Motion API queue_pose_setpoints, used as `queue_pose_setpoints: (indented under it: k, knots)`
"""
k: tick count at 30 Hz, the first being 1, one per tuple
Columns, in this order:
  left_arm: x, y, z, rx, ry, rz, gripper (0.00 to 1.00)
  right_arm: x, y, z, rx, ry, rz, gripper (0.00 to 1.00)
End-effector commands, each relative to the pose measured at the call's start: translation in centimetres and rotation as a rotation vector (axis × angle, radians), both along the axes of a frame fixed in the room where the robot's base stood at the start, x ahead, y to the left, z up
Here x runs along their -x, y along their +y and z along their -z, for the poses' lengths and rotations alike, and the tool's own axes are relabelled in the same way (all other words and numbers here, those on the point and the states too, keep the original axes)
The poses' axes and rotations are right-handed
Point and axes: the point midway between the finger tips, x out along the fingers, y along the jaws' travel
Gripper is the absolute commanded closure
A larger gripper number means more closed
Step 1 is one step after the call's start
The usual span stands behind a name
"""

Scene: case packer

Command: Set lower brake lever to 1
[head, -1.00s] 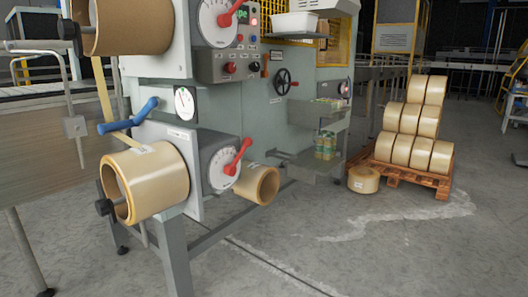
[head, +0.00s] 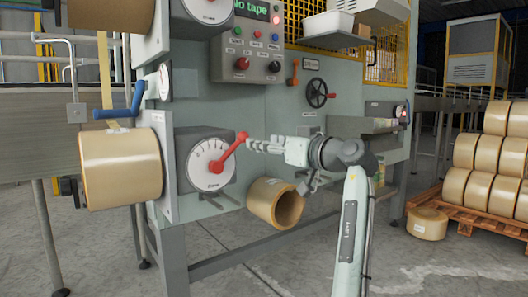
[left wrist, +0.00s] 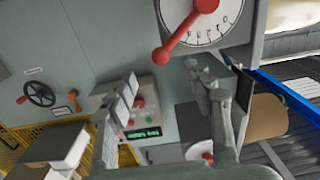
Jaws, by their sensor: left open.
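The lower brake lever (head: 231,151) is red and sits on a white scale dial (head: 207,166) on a grey box, below the control panel. It points up and right from its hub in the head view. In the left wrist view, which is upside down, the lever (left wrist: 182,36) crosses the dial at the top; the scale numbers are too small to read surely. My left gripper (head: 252,144) is at the lever's knob, fingers pointing left. In the left wrist view the open fingers (left wrist: 160,76) lie either side of the knob; contact cannot be told. My right gripper is not visible.
A tape roll (head: 121,167) and a blue handle (head: 121,106) are left of the dial. Another roll (head: 275,203) hangs just below my left gripper. A black handwheel (head: 317,93) and control panel (head: 247,57) are above. A pallet (head: 478,216) with stacked rolls stands right.

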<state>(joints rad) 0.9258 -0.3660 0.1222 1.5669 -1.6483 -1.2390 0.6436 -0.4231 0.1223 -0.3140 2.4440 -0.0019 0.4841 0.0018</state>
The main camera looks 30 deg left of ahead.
Motion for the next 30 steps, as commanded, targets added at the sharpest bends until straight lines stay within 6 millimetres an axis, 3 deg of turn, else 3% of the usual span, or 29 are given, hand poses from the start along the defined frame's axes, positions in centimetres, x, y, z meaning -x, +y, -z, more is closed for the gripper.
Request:
queue_pose_setpoints:
  k: [16, 27, 30]
  knots:
    - [-2.3, 6.6, -0.3, -0.001, -0.005, -0.006, 0.48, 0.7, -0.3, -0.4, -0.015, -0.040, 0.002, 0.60]
    - [-2.5, 7.3, -0.3, -0.001, -0.005, -0.004, 0.48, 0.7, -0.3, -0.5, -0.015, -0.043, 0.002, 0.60]
    - [-2.5, 7.3, -0.3, -0.001, -0.005, -0.004, 0.59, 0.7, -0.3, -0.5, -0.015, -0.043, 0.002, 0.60]
